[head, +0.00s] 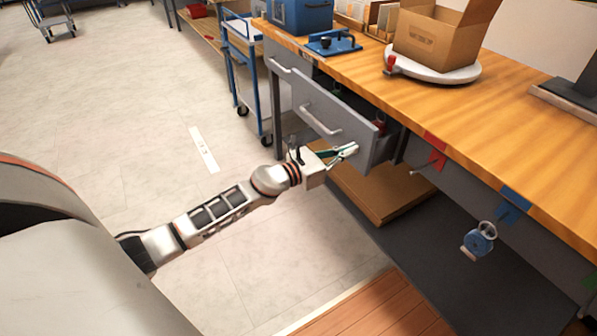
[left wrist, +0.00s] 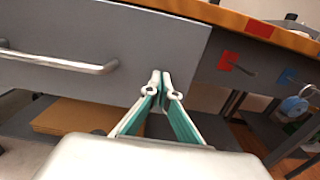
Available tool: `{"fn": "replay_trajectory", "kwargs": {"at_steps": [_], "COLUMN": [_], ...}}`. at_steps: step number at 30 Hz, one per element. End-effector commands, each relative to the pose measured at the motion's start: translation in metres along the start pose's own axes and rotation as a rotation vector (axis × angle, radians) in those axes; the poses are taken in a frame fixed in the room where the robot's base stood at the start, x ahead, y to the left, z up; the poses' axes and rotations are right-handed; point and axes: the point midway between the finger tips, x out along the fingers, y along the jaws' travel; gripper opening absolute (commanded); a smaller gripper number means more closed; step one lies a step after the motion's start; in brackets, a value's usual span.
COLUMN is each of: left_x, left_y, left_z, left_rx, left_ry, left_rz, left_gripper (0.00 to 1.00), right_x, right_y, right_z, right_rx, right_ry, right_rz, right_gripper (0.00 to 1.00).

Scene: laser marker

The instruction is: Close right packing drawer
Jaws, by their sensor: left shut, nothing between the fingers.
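The right packing drawer (head: 335,112) is a grey drawer under the wooden workbench. It stands pulled out, with its front away from the bench and its inside partly visible behind. Its bar handle (head: 320,118) also shows at the left of the left wrist view (left wrist: 60,62). My left gripper (head: 347,151) is at the lower right part of the drawer front, right of the handle. In the left wrist view its fingertips (left wrist: 160,76) are together and empty, close to the front's right edge. I cannot tell whether they touch it. My right gripper is out of view.
Another grey drawer (head: 279,66) is on the left. The wooden benchtop (head: 440,108) carries an open cardboard box (head: 436,38) on a round white stand. A blue cart (head: 245,70) stands beyond. A flat cardboard box (head: 385,197) lies on the lower shelf.

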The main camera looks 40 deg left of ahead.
Motion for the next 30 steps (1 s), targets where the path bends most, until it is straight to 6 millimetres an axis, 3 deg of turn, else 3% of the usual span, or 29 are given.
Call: {"fn": "replay_trajectory", "kwargs": {"at_steps": [9, 15, 30], "left_x": [0.048, 0.071, 0.087], "left_y": [0.0, -0.001, 0.0], "left_z": [-0.004, -0.003, 0.001], "left_rx": [-0.001, -0.001, 0.0], "left_ry": [0.003, 0.002, -0.001], "left_rz": [0.0, 0.0, 0.0], "left_gripper": [0.0, 0.0, 0.0], "right_x": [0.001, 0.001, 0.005], "right_y": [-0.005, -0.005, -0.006], "right_z": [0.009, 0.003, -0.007], "right_rx": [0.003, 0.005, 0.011], "right_ry": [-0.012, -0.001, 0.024], "right_rz": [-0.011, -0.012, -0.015], "right_gripper": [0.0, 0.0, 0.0]}}
